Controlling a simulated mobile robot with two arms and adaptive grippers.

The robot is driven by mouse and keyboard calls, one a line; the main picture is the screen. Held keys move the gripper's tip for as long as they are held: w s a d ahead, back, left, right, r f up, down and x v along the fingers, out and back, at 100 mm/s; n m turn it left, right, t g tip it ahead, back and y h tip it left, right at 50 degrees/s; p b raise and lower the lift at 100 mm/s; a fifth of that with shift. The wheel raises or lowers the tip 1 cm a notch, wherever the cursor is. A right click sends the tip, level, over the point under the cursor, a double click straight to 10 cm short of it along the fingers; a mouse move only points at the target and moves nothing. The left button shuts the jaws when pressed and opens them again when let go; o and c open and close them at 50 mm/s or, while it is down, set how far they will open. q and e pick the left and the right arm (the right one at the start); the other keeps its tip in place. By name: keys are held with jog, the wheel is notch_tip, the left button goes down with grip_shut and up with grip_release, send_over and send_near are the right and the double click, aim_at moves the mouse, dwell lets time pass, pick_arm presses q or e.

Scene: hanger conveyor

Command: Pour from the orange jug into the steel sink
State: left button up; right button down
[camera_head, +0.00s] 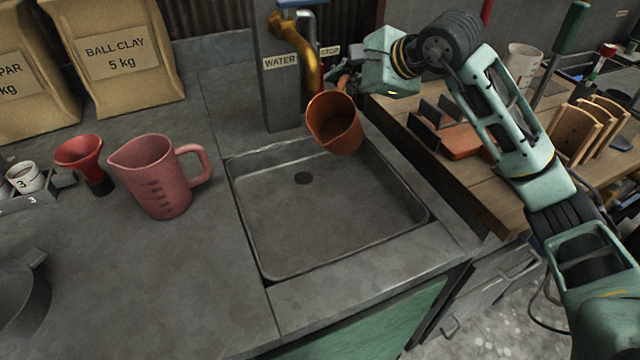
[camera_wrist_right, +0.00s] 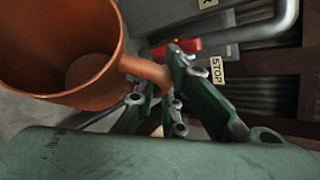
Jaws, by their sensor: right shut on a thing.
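The orange jug (camera_head: 338,124) is held in the air over the back right part of the steel sink (camera_head: 330,215). It is tilted, with its open mouth toward the camera and the left. My right gripper (camera_head: 345,84) is shut on the jug's handle; the right wrist view shows the fingers (camera_wrist_right: 165,90) around the handle beside the jug (camera_wrist_right: 75,60). The jug's inside looks empty in the right wrist view, and no stream shows. The sink basin looks empty, with a dark drain near its back left. My left gripper is out of view.
A pink measuring jug (camera_head: 158,178) and a red funnel (camera_head: 82,160) stand left of the sink. A brass tap (camera_head: 300,52) on the water post rises behind it. A wooden bench (camera_head: 480,175) with wooden pieces is at the right.

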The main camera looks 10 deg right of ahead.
aim_at(345, 112)
jog(key=shift+d+f+m+g+p, duration=0.2)
jog(key=shift+f+m+g+p, duration=0.25)
jog(key=shift+p, duration=0.4)
jog(key=shift+f+m+g+y+p, duration=0.45)
jog(key=shift+f+g+y+p, duration=0.2)
jog(key=shift+g+p, duration=0.35)
jog(key=shift+f+p, duration=0.3)
jog(key=shift+p, duration=0.05)
jog(key=shift+f+g+y, duration=0.25)
jog(key=shift+f, duration=0.1)
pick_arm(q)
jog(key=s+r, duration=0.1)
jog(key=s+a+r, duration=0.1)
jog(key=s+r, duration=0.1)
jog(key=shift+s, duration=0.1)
pick_arm(e)
jog(key=shift+s+a+f+m, duration=0.1)
jog(key=shift+f+m, duration=0.3)
jog(key=shift+s+a+f+m+g+y+p, duration=0.1)
jog(key=shift+f+m+g+y+p, duration=0.1)
jog(key=shift+f+g+y, duration=0.2)
jog(key=shift+s+a+f+m+g+y+p, duration=0.1)
jog(key=shift+f+g+y+p, duration=0.15)
jog(key=shift+f, duration=0.2)
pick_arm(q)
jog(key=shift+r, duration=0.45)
